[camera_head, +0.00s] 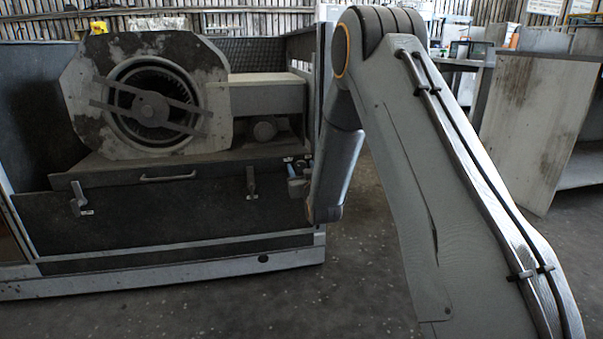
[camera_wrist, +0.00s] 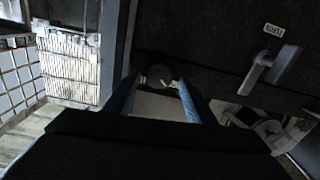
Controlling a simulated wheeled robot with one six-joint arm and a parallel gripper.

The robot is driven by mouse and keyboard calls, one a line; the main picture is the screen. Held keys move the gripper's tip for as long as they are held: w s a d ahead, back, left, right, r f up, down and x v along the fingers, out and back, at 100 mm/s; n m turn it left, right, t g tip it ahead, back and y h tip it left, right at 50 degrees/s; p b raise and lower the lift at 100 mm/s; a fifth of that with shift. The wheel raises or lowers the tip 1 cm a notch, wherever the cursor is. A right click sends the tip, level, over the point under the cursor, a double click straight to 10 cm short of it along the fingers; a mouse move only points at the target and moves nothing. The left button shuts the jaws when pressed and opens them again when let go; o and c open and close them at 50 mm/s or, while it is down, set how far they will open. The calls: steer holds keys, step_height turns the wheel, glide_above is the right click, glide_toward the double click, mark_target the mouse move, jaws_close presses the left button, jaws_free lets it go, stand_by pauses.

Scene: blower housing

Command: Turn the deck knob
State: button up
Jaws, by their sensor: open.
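A dark round knob (camera_wrist: 158,74) shows in the wrist view, just beyond and between my fingertips. I take it for the deck knob. My gripper (camera_wrist: 159,83) is open, with a blue-edged finger on either side of the knob's line and a pale gap between them. I cannot tell whether the fingers touch the knob. In the head view my gripper (camera_head: 298,172) is at the right end of the housing's front, partly hidden by my forearm. The knob cannot be made out there.
A lever handle (camera_wrist: 270,69) with a label sits right of my fingers. The head view shows the blower (camera_head: 150,108), a ledge (camera_head: 120,168), a bar handle (camera_head: 168,177) and two front levers (camera_head: 78,198) (camera_head: 251,181). A worn cabinet (camera_head: 530,120) stands right. Floor is clear in front.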

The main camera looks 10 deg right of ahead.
steer(key=shift+w+d, duration=0.1)
steer(key=shift+w, duration=0.2)
steer(key=c, duration=1)
steer(key=shift+c, duration=0.2)
steer(key=m+p, duration=0.4)
steer(key=shift+s+d+m, duration=0.1)
steer(key=shift+m, duration=0.3)
steer(key=shift+d+f+m+p, duration=0.1)
steer(key=shift+m+p, duration=1.85)
steer(key=shift+m, duration=0.65)
